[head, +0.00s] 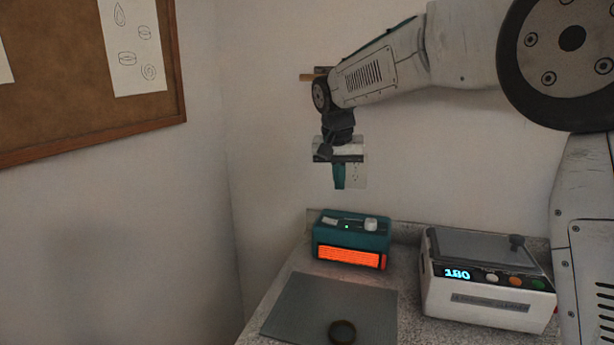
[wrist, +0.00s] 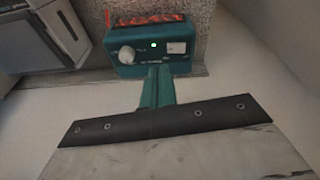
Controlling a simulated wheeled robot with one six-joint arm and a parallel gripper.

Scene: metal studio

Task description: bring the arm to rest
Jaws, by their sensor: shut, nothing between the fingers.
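My gripper (head: 339,187) hangs pointing down from my raised arm, in the air above the bench and in front of the back wall. Its teal fingers are shut and hold nothing. In the wrist view the closed fingers (wrist: 159,75) point toward a teal box. This teal box (head: 352,240), with a glowing orange front and a knob on top, stands on the bench below the gripper in the head view. It also shows in the wrist view (wrist: 122,42). A clear gap separates the fingers from the box in the head view.
A white machine (head: 485,298) with a lid and a display reading 180 stands at right. A grey mat (head: 318,301) lies in front of the teal box, with a dark ring (head: 342,331) on it. A corkboard (head: 70,85) hangs at left.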

